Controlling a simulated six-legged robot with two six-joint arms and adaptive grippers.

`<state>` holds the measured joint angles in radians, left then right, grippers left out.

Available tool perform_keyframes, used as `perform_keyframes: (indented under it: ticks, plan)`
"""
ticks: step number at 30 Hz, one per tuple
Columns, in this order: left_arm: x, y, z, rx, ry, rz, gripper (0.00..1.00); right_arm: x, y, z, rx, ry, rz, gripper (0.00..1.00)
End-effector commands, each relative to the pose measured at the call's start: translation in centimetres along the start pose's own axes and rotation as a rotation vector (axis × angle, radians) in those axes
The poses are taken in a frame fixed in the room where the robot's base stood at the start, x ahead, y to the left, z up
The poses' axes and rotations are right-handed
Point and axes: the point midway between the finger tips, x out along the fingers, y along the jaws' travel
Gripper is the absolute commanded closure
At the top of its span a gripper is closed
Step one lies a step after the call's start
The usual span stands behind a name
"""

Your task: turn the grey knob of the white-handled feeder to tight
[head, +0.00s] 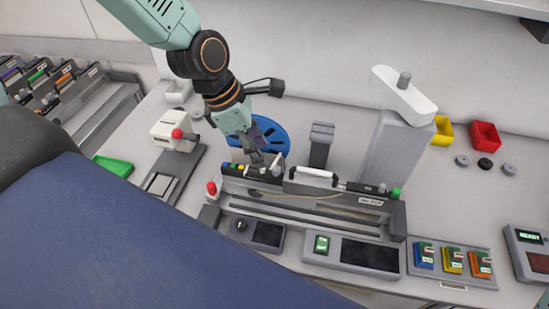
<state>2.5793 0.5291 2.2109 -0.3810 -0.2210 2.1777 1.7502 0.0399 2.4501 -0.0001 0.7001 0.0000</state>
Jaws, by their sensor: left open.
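The white-handled feeder (372,203) lies across the middle of the bench in the head view, its white handle (314,174) on top. A small grey knob (382,188) seems to sit near its right end, beside a green knob; its setting is too small to read. My left gripper (268,163) points down over the left part of the feeder, left of the white handle. It is open, with nothing seen between its fingers; whether it touches the feeder I cannot tell. The gripper hides part of the feeder's top there. My right gripper is out of view.
A blue reel (272,132) lies behind the gripper. A grey column (393,150) stands behind the feeder at right. A white device with a red knob (176,133) stands left. Yellow (443,131) and red bins (485,135) are far right. Control panels line the front.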

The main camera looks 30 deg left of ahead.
Motion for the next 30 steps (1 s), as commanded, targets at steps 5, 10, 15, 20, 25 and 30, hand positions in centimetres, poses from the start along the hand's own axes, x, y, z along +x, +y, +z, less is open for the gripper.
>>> perform_keyframes:
  ticks: [5,10,15,20,25,30]
  plan:
    - [0.0,0.6,0.5,-0.071,-0.024,0.034,0.58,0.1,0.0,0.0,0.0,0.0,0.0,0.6]
    - [0.6,0.5,0.3,-0.083,-0.021,0.033,0.58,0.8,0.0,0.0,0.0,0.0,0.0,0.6]
    - [1.9,0.6,0.3,-0.085,-0.019,0.033,0.58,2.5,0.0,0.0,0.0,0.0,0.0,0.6]
    - [3.1,0.7,0.3,-0.085,-0.02,0.034,0.58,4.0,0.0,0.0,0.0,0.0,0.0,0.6]
    - [4.3,0.9,0.4,-0.085,-0.019,0.034,0.58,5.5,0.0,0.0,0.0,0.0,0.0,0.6]
    - [5.5,1.0,0.5,-0.084,-0.02,0.034,0.58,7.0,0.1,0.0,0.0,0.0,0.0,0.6]
